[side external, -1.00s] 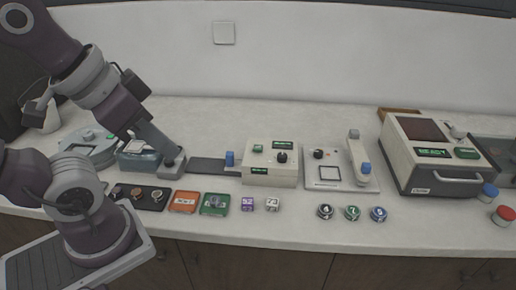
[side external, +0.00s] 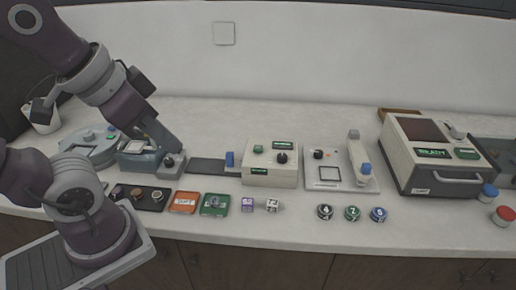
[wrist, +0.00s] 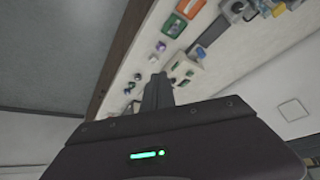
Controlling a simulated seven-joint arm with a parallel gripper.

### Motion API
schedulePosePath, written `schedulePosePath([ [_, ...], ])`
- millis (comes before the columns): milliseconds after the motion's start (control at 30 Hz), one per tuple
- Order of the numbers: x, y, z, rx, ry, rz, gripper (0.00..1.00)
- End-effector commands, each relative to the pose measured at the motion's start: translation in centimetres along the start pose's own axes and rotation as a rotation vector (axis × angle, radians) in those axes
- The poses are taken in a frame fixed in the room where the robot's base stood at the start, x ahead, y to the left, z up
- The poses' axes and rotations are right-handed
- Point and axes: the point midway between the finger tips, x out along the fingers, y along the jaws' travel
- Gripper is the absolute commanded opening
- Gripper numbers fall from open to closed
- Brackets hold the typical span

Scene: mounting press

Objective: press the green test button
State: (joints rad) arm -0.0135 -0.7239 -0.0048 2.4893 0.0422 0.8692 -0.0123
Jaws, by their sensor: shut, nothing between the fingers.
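A small green button (side external: 258,149) is on top of a cream control box (side external: 284,164) in the middle of the counter. I cannot read a test label on either. My gripper (side external: 177,152) is at the left, above a grey block with a dark knob, well left of the cream box and apart from both buttons. In the wrist view the dark fingers (wrist: 157,92) are shut and empty. Their exact height is hard to tell.
A white plate device with a lever arm (side external: 359,160) stands between box and machine. An orange tile (side external: 184,202), a green tile (side external: 215,204), small cubes and several round knobs (side external: 352,213) line the front. A blue tab (side external: 230,159) stands left of the box.

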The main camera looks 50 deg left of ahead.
Motion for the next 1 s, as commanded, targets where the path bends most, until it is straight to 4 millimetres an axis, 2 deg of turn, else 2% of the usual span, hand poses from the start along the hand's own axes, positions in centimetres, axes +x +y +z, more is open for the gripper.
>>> schedulePosePath([
  [167,2.1,-4.7,-5.2,0.073,0.070,-0.191,0.00],
  [367,5.5,-9.9,-13.1,0.275,0.182,-0.362,0.00],
  [500,9.7,-11.9,-18.2,0.486,0.259,-0.367,0.00],
  [600,13.8,-12.2,-20.4,0.647,0.299,-0.286,0.00],
  [700,17.4,-11.8,-20.7,0.769,0.321,-0.166,0.00],
  [800,19.8,-11.2,-20.2,0.845,0.332,-0.061,0.00],
  [1000,21.2,-10.7,-19.4,0.894,0.336,0.018,0.00],
])
